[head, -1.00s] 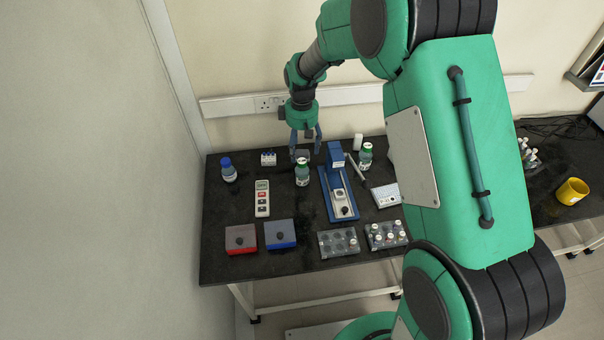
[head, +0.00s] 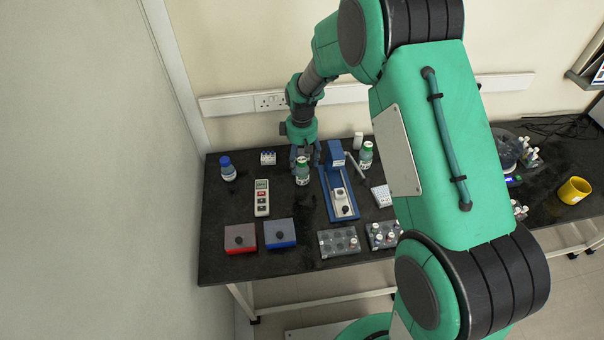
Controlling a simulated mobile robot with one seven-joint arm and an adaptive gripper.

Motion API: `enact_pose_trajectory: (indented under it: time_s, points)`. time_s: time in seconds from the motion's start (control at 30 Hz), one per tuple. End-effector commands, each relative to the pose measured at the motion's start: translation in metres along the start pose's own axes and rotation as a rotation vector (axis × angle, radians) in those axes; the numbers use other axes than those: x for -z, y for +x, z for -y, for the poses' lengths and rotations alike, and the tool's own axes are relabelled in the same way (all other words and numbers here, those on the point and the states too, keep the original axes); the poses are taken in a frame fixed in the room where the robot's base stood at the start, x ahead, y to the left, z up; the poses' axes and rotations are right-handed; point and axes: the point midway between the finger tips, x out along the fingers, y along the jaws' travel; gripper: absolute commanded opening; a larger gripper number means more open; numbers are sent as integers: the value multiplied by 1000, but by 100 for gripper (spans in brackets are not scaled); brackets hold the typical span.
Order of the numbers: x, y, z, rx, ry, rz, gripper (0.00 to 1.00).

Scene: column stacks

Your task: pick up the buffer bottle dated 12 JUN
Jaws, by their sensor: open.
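A small bottle with a green label and white cap (head: 302,173) stands upright on the dark bench, left of a blue stand. My gripper (head: 304,160) is open and low around this bottle's upper part, with a finger showing on each side; whether it touches cannot be told. A similar green-labelled bottle (head: 366,156) stands at the back, right of the stand. A blue-capped bottle (head: 228,170) stands at the back left. The dates on the labels are too small to read, so which bottle is dated 12 JUN cannot be told.
The blue stand (head: 325,183) is close on the right of my gripper. A white handheld device (head: 262,198) lies front left. Red (head: 240,239) and blue (head: 280,234) boxes and clear vial racks (head: 339,242) line the front. A yellow mug (head: 573,190) is far right.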

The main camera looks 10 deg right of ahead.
Motion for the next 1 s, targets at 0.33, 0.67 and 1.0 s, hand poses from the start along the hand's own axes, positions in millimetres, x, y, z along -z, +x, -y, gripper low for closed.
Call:
enact_pose_trajectory:
  time_s: [0.33,0.67,1.0]
  points:
    - [0,14,0,-1,0,-1,67]
    - [0,20,0,0,0,0,67]
    - [1,58,-2,0,0,0,67]
